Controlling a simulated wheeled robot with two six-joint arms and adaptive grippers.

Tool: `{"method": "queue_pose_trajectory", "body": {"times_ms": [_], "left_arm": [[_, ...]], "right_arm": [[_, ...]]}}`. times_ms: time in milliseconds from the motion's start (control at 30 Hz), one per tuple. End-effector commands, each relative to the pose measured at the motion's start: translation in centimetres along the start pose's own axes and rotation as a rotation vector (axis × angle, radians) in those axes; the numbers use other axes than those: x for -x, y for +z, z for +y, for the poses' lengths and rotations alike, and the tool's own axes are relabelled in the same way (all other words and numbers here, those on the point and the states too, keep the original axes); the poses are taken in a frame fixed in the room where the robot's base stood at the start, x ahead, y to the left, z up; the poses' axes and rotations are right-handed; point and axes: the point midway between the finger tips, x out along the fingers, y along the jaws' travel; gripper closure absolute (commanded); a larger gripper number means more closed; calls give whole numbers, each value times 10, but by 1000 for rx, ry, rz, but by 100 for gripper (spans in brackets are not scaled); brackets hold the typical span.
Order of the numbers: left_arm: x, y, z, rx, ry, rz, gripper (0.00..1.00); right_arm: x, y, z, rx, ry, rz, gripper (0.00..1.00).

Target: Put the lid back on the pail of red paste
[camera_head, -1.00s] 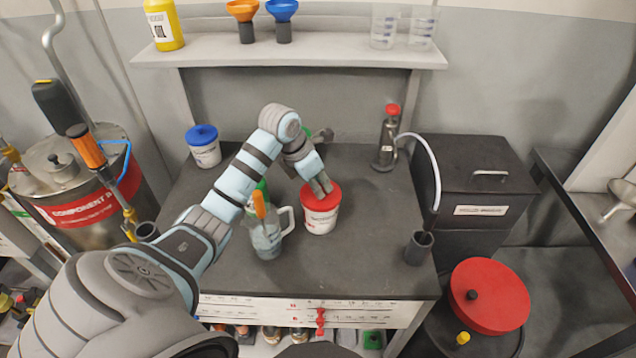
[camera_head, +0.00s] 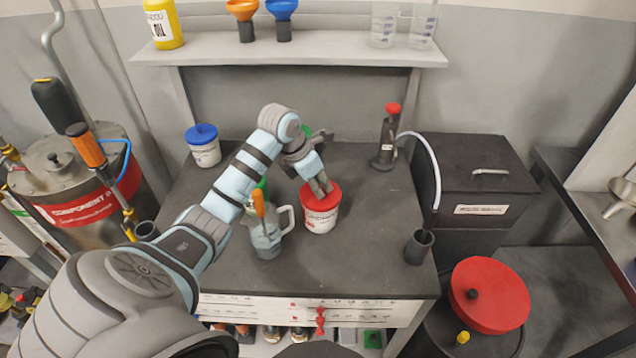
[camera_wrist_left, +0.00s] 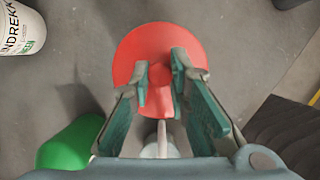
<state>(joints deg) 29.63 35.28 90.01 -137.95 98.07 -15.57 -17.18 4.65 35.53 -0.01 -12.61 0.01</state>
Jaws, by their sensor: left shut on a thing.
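The white pail (camera_head: 320,221) with red print stands upright on the dark bench top, right of the jug. The round red lid (camera_head: 308,203) sits on its mouth and looks about level; whether it is fully pressed down I cannot tell. My left gripper (camera_head: 321,186) reaches down onto the lid from above. In the left wrist view the gripper (camera_wrist_left: 166,78) is shut on the raised grip in the middle of the red lid (camera_wrist_left: 140,45). The lid hides the pail's inside. My right gripper is not in view.
A clear jug (camera_head: 266,238) with an orange-handled tool stands close left of the pail. A blue-lidded white pail (camera_head: 206,152) is at the back left. A dark stand with a red top (camera_head: 387,140) is at the back right. The bench right of the pail is clear.

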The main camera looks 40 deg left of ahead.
Motion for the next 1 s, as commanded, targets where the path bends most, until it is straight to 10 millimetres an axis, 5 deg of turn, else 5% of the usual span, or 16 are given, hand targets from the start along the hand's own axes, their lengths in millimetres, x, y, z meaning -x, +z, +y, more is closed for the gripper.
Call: {"method": "queue_pose_trajectory", "body": {"times_ms": [200, 233, 367, 600, 733, 1000], "left_arm": [[0, 0, 0, 0, 0, 0, 100], [0, 0, 0, 0, 0, 0, 82], [0, 0, 0, 0, 0, 0, 61], [0, 0, 0, 0, 0, 0, 58], [0, 0, 0, 0, 0, 0, 40], [0, 0, 0, 0, 0, 0, 40]], "right_arm": [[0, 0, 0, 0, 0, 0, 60], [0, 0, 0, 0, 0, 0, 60], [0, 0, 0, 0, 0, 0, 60], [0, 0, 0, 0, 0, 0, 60], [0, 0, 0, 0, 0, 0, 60], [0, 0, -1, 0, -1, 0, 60]]}}
